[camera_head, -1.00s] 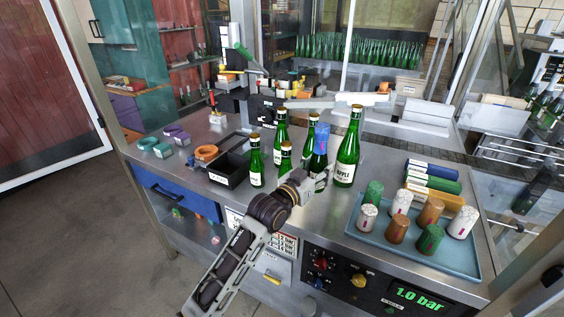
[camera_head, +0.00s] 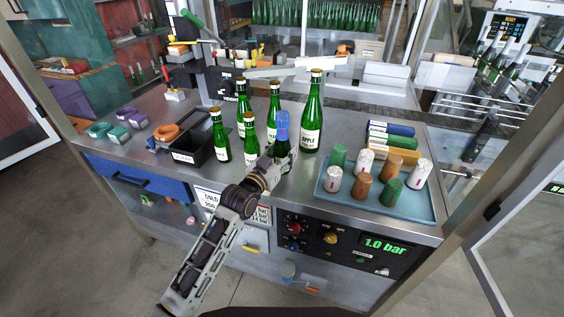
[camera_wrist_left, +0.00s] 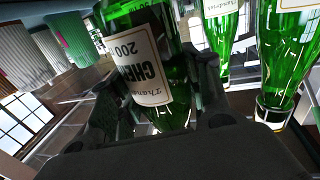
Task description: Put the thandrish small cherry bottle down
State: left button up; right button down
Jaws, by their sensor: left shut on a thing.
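The small cherry bottle (camera_head: 282,147) is green glass with a blue foil capsule over its neck. My right gripper is not in view.
The tall apple bottle (camera_head: 311,115) stands just right of the held bottle. Several green bottles stand close on its left, beside a black bin (camera_head: 193,151). A blue tray (camera_head: 325,192) of coloured capsules lies to the right. Foil rolls (camera_head: 390,142) lie behind it.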

pick_arm(q)
jog(key=shift+r, duration=0.1)
jog(key=shift+f, duration=0.5)
notch_tip(320, 180, down, 2)
jog(key=shift+f, duration=0.35)
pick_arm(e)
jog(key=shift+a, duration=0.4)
pick_arm(q)
jog(key=shift+f, duration=0.1)
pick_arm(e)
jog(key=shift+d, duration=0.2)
pick_arm(q)
jog(key=o, duration=1.3)
jog(key=shift+f, duration=0.1)
jog(key=shift+o, duration=0.2)
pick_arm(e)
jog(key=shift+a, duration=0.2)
